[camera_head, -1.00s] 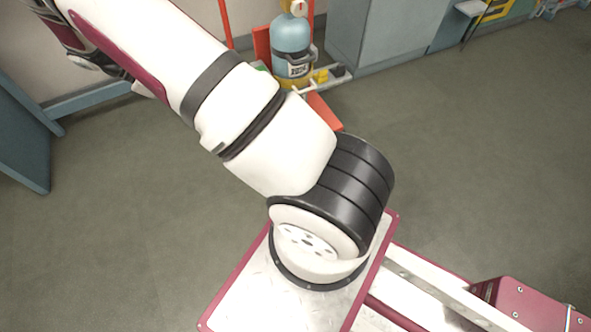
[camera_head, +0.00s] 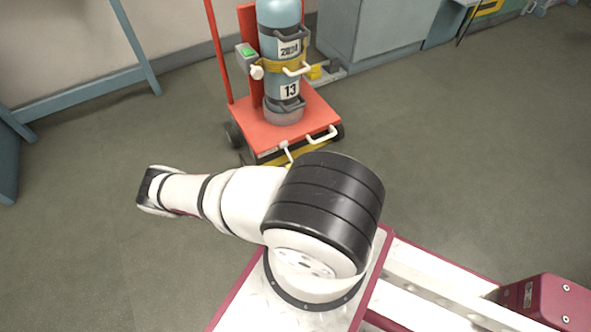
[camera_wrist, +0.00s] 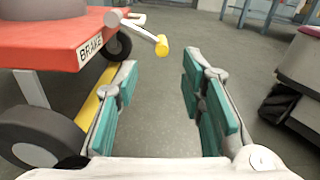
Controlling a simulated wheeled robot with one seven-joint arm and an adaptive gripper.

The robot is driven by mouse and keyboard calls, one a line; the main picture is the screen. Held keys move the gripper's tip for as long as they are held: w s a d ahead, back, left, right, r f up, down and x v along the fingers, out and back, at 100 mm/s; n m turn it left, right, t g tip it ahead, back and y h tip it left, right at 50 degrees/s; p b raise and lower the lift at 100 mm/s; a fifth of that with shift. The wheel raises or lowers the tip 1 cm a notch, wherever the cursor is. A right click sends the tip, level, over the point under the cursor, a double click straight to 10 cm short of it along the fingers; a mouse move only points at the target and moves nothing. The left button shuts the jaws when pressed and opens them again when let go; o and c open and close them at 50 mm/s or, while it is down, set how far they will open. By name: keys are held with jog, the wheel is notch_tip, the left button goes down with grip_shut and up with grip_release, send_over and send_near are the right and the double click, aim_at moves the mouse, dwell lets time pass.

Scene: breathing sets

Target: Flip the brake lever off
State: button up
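The brake lever (camera_wrist: 138,31) is a pale bar with a yellow tip, on the edge of the red cart beside a "BRAKE" label (camera_wrist: 90,49) in the wrist view. It slants out and down from its pivot. In the head view the lever (camera_head: 286,152) shows small at the front of the red cart (camera_head: 268,133). My gripper (camera_wrist: 156,80) is open and empty, its teal-padded fingers wide apart. In the wrist view the lever's tip appears above the gap between the fingers, apart from them. The gripper is hidden in the head view.
A blue cylinder (camera_head: 279,55) marked 13 stands strapped on the cart. A black cart wheel (camera_wrist: 40,140) and yellow bar (camera_wrist: 95,97) lie near the left finger. Grey cabinets (camera_head: 372,32) stand behind at right. The floor around is mostly clear.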

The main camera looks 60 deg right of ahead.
jog(key=x, duration=1.4)
jog(key=shift+s+f+b, duration=0.25)
jog(key=shift+f+b, duration=0.15)
grip_shut()
